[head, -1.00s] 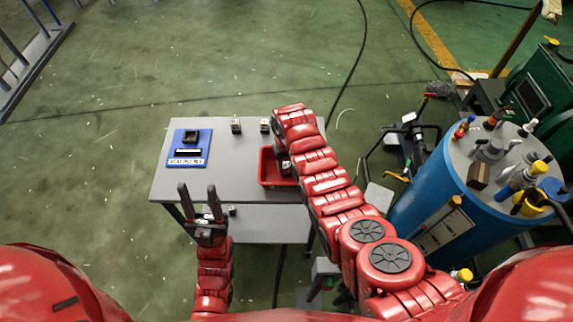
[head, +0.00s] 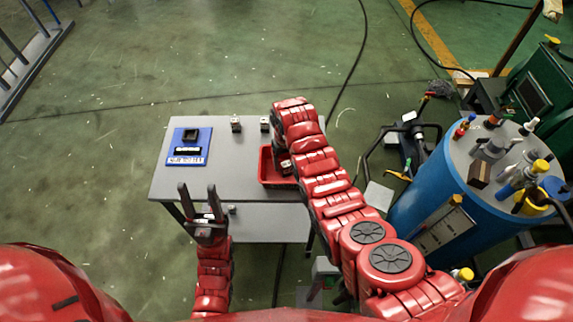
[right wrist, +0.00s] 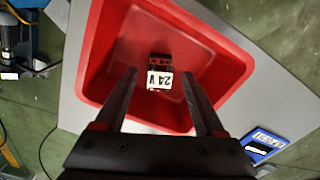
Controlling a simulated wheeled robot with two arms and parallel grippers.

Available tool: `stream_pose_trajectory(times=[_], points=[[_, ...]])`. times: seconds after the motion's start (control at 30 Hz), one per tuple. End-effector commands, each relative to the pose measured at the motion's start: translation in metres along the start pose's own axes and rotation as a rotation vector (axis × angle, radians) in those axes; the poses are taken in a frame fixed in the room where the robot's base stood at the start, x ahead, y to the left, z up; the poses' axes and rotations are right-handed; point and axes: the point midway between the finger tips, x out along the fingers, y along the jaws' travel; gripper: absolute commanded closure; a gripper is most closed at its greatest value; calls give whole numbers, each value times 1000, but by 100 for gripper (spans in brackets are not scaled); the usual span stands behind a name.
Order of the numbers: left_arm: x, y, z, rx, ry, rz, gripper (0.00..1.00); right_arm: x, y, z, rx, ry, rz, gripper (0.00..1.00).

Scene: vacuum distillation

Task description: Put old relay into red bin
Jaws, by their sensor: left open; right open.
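The red bin (head: 266,172) stands on the grey table; it fills the middle of the right wrist view (right wrist: 103,80). A small relay with a white face marked "24 V" (right wrist: 160,79) is inside the bin, and it shows dimly in the head view (head: 287,168). My right gripper (right wrist: 160,72) is open above the bin, pointing down, with the relay between its fingertips in the picture; neither finger visibly touches it. In the head view my right arm mostly hides this gripper. My left gripper (head: 200,188) is open and empty at the table's front left edge.
A blue board (head: 172,153) with a black socket lies on the table's left. Two small relay-like blocks, one left (head: 236,124) and one right (head: 265,124), stand at the back. The table (head: 230,180) is clear around its middle. A blue drum (head: 430,205) stands at the right.

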Motion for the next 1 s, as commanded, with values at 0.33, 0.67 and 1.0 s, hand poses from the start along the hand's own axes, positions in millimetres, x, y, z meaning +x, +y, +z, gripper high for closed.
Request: stream_pose_trajectory(times=[0.33, 0.67, 1.0], points=[[-10, 0, 2, 0, 0, 0, 50, -70, 1, -1, 1, 8, 1, 29], [19, -1, -3, 0, 0, 0, 50, -104, 0, 1, 1, 0, 0, 29], [18, -1, -3, 0, 0, 0, 50, -86, 12, -20, 20, 123, 13, 29]])
